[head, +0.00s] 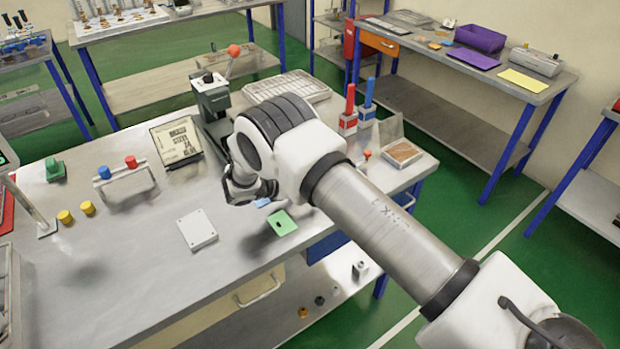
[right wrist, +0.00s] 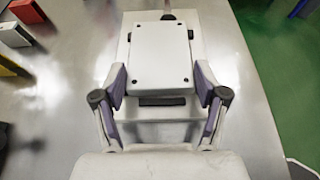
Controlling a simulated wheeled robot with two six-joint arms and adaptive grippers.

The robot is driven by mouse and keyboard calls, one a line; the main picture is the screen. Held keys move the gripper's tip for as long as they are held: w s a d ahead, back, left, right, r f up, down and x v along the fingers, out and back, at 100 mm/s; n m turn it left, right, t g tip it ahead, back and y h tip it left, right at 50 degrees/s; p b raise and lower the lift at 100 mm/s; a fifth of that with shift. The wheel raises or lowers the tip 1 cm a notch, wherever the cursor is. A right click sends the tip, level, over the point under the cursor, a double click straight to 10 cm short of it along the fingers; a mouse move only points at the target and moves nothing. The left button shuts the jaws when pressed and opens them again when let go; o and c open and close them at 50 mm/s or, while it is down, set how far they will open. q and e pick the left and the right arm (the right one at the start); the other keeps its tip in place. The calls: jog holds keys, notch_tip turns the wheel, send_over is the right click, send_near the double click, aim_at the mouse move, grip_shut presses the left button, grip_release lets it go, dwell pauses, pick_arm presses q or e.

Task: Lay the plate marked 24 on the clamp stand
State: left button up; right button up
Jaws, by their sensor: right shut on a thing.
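My right gripper (head: 262,200) is over the front part of the workbench. In the right wrist view its two fingers (right wrist: 160,90) are shut on a white plate (right wrist: 160,52) with dark dots at its corners. In the head view a green plate (head: 283,223) with a dark mark shows just past the fingers; I cannot tell whether it is part of the held one. Another white plate (head: 197,230) lies on the bench, left of the gripper. A dark green stand with a red-knobbed lever (head: 213,98), likely the clamp stand, stands farther back. No 24 is readable. My left gripper is out of view.
A framed printed panel (head: 178,142) lies left of the stand. Yellow cylinders (head: 65,217) are at left. The front-left bench is mostly clear.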

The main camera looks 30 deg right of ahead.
jog(key=shift+r, duration=0.1)
jog(key=shift+b, duration=0.55)
dwell(1.0)
jog(key=shift+f+b, duration=0.35)
jog(key=shift+b, duration=0.05)
dwell(0.4)
jog(key=o, duration=1.5)
jog(key=shift+c, duration=0.2)
jog(key=shift+s, duration=0.1)
jog(key=shift+v, duration=3.55)
jog(key=shift+r, duration=0.1)
